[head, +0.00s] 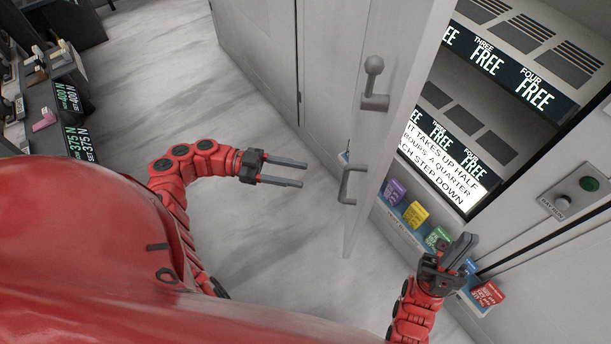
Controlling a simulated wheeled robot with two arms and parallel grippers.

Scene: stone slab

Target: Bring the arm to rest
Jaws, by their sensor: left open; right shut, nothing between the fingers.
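My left gripper (284,171) is at the end of the red arm in the middle of the view. Its two long fingers are apart, with nothing between them, and point right towards the open door. My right gripper (464,248) is at the lower right, in front of the cabinet's lower edge. Its fingers are together and hold nothing. My red body fills the lower left.
An open cabinet door (388,120) stands between the grippers, with a lever (374,82) and a handle (350,186). The open bay has a lit text panel (445,160). Coloured cards (416,214) line its lower edge.

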